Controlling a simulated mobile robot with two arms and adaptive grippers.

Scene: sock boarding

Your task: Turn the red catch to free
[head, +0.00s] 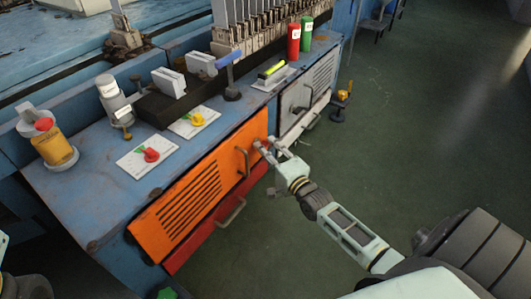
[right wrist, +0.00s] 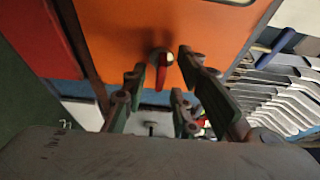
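The red catch (right wrist: 162,70) is a small red lever with a pale round pivot on the orange door. In the right wrist view it lies between the fingers of my right gripper (right wrist: 160,66), which are open with a gap on each side of it. In the head view my right gripper (head: 264,147) is at the upper right corner of the orange door (head: 190,197) and hides the catch.
A red panel (head: 208,238) with a handle lies below the orange door. A red knob (head: 151,155) and a yellow knob (head: 198,119) sit on white plates on the blue bench top (head: 85,200). A grey vented door (head: 300,100) is beside the orange one.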

